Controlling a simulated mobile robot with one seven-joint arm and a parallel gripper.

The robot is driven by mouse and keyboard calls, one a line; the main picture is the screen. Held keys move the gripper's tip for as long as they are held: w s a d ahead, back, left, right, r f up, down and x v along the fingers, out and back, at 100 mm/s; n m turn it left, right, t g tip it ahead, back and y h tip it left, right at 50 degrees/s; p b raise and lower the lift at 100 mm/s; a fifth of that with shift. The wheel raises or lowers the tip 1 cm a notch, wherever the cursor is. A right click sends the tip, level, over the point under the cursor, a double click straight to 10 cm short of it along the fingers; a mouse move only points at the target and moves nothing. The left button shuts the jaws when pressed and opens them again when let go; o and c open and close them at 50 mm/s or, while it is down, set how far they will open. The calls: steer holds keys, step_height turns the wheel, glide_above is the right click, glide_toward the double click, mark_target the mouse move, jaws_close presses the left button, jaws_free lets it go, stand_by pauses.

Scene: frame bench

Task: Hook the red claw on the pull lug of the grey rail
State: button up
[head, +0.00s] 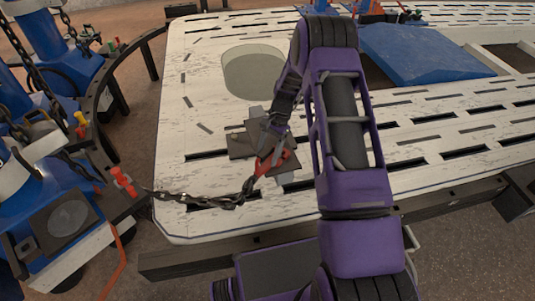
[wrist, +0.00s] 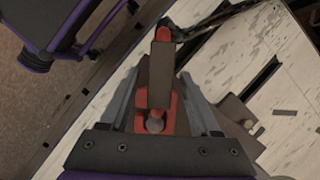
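The red claw (head: 271,163) is at the end of a dark chain (head: 205,199), over the near left part of the pale slotted bench. My gripper (head: 274,145) is shut on the claw from above. In the wrist view the red claw (wrist: 156,115) lies between my gripper's two grey fingers (wrist: 160,85), with a dark block across its middle. The pull lug is not clear; my gripper and the claw cover that area. I cannot tell whether claw and lug touch.
The chain runs left to a blue post base (head: 68,231). A round opening (head: 253,71) lies behind my gripper. A blue sloped panel (head: 425,53) is at the back right. The bench's near edge has a dark beam (head: 200,259) beneath it.

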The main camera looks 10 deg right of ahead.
steer(key=p+v, duration=0.2)
steer(key=v, duration=1.5)
steer(key=shift+r, duration=0.2)
steer(key=shift+d, duration=0.1)
